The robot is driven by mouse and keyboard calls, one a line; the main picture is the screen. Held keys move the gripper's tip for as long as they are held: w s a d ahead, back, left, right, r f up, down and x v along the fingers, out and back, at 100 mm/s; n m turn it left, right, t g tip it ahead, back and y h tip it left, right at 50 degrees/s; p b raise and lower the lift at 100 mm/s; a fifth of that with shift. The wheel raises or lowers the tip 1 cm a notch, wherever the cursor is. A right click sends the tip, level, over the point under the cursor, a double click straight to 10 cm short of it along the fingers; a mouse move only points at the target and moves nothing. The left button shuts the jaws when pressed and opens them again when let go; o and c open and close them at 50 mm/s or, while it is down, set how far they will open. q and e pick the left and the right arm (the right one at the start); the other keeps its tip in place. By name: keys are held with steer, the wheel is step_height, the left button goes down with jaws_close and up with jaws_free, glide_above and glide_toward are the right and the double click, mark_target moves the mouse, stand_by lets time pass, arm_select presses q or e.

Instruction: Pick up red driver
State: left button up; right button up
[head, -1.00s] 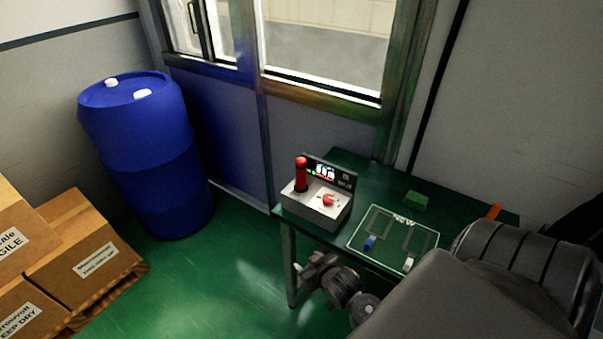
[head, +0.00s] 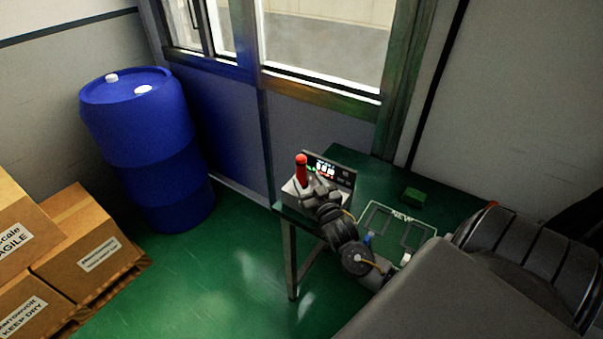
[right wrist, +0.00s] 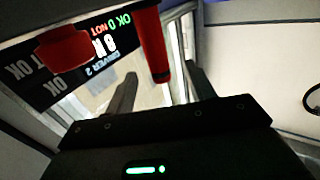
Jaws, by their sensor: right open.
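The red driver (head: 301,168) stands upright in a grey box with a dark display panel (head: 330,170) on the green table. In the right wrist view the red driver (right wrist: 152,45) appears between the two fingers of my right gripper (right wrist: 160,85), which is open. In the head view my right gripper (head: 311,186) is at the box, beside the driver's lower part. It hides the driver's lower end and much of the box front. I cannot tell if a finger touches the driver. My left gripper is not in view.
A window and wall stand behind. A blue barrel (head: 145,150) and cartons stand left.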

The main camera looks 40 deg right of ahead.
mark_target(303, 171)
steer(key=shift+x, duration=1.1)
steer(key=shift+w+d+r+p, duration=0.15)
steer(key=shift+w+d+p, duration=0.1)
steer(key=shift+p, duration=0.15)
steer(key=p+x, duration=0.1)
steer(key=x, duration=0.2)
steer(key=shift+w+d, duration=0.2)
steer(key=shift+w, duration=0.05)
steer(key=shift+w+d, duration=0.1)
steer(key=shift+w, duration=0.35)
steer(key=c, duration=1.1)
